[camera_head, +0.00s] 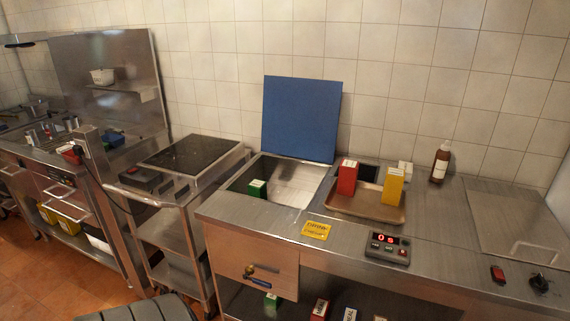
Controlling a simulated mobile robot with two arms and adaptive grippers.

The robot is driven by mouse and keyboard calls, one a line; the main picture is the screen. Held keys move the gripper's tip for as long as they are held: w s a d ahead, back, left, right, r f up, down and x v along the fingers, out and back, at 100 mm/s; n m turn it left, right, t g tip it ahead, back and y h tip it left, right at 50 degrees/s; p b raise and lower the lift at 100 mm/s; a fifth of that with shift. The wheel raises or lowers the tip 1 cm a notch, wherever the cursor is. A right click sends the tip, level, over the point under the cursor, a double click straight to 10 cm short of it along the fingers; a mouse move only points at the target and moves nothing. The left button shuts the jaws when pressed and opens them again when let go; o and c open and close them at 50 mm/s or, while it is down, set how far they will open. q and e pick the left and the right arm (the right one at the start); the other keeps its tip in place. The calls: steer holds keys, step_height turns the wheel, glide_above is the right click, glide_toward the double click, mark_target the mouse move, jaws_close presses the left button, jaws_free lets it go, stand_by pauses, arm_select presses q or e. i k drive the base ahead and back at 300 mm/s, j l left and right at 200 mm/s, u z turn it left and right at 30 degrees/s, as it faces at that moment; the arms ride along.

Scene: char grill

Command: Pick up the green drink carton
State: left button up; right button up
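A green drink carton (257,189) with a white top stands at the left side of an open, sunken metal well (302,198) in the steel counter. Its lower part looks partly hidden by the well's edge. A second small green box (272,300) shows on the shelf under the counter, partly cut off by the darkness there. Neither of my grippers is in view.
A blue lid (301,120) stands raised behind the well. A tray (366,208) at the right holds a red carton (347,177) and a yellow carton (392,187). A timer (387,248), yellow sign (316,230) and brown bottle (440,161) also occupy the counter.

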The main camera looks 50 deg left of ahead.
mark_target(258, 188)
steer(key=u, duration=1.9)
